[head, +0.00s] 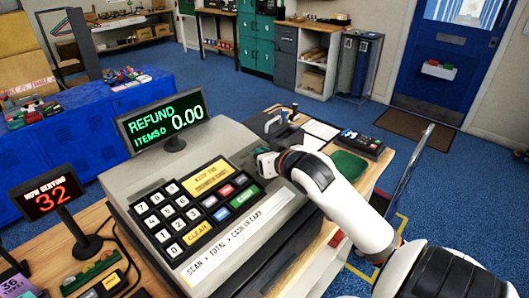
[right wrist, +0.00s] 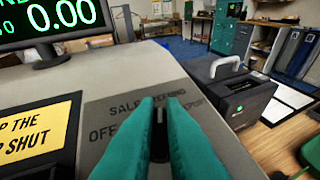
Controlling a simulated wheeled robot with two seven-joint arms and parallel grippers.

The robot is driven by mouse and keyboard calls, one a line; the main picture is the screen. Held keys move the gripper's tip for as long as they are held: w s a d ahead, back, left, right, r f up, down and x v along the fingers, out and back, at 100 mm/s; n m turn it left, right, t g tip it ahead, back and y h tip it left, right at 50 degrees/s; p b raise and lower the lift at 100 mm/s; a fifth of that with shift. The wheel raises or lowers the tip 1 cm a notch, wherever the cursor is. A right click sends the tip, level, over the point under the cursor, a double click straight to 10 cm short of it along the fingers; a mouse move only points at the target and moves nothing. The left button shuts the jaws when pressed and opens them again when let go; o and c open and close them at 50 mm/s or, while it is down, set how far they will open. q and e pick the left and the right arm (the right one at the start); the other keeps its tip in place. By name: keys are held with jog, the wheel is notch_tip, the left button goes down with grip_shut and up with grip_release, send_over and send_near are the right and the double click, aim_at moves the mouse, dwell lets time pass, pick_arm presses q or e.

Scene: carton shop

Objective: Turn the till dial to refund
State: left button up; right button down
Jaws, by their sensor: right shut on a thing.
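The grey till (head: 150,190) stands on the wooden counter with its keypad facing me. Its display (head: 165,122) reads REFUND, ITEMS 0 and 0.00 in green. My right gripper (head: 264,165) is at the till's upper right, beside the keypad. In the right wrist view, its teal fingers (right wrist: 160,103) are shut on the dark till dial (right wrist: 160,124), which shows only as a narrow strip between them. Printed labels around it include SALE and OFF; the fingers partly cover the others. In the head view the gripper hides the dial. My left gripper is out of view.
A dark box with a grey handle (right wrist: 238,92) stands right of the till. A green tray (head: 348,165) and a card box (head: 361,144) lie farther right. A NOW SERVING sign (head: 52,192) stands at left. Blue floor is open beyond the counter.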

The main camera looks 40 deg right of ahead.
jog(key=c, duration=1.5)
grip_release()
jog(key=shift+s+a+f, duration=0.1)
jog(key=shift+a+f, duration=0.15)
jog(key=shift+f, duration=0.4)
jog(key=shift+d+r, duration=0.1)
jog(key=shift+d, duration=0.05)
jog(key=shift+r, duration=0.15)
jog(key=shift+s+r, duration=0.2)
jog(key=shift+s, duration=0.1)
jog(key=v, duration=0.5)
jog(key=shift+b, duration=0.3)
jog(key=p+v, duration=0.5)
jog(key=p, duration=0.5)
jog(key=shift+r, duration=0.1)
jog(key=shift+s+r+p, duration=0.15)
jog(key=shift+s+p, duration=0.25)
jog(key=shift+s, duration=0.2)
